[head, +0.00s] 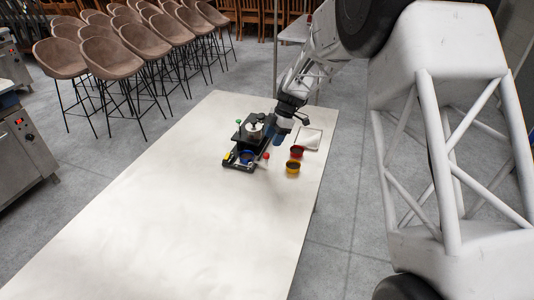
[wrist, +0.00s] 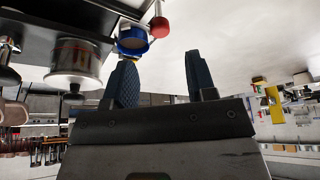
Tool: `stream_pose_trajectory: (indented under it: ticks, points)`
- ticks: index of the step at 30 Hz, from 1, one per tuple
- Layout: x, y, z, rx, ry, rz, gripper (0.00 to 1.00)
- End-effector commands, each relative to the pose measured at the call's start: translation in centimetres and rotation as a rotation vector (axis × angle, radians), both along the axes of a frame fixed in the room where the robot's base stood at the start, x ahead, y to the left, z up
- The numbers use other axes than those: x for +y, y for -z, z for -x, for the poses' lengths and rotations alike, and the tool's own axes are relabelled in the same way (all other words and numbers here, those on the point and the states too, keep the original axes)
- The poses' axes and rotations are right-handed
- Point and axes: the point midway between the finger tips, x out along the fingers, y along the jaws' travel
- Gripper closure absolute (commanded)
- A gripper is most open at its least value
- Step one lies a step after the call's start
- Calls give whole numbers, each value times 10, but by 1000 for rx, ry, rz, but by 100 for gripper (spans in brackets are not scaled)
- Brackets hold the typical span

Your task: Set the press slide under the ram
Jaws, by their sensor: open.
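The press (head: 240,163) stands on the pale table, with a dark base and a silver, cylinder-like ram (head: 254,128) over its rear part. A blue ring or cup (head: 246,156) sits at the front of the base, out from under the ram, apparently on the slide. A red ball knob (head: 266,155) is at its right. In the wrist view the blue cup (wrist: 132,42), red knob (wrist: 160,27) and silver ram (wrist: 78,64) show beyond the fingers. My gripper (wrist: 162,80) is open and empty; in the head view it (head: 280,139) hangs just right of the press. The slide's outline is unclear.
A red cup (head: 296,152) and a yellow cup (head: 293,167) stand right of the press, near a shallow white tray (head: 308,138). A green knob (head: 238,121) rises behind the press. The table's (head: 190,230) near half is clear. Brown stools (head: 100,55) stand beyond.

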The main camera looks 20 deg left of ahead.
Motion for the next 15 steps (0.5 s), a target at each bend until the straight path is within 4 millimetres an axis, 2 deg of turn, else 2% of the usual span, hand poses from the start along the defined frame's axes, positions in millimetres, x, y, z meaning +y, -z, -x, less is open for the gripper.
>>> stream_pose_trajectory:
  ticks: [15]
  points:
    - [15, 51, 15, 2, 1, 0, 49]
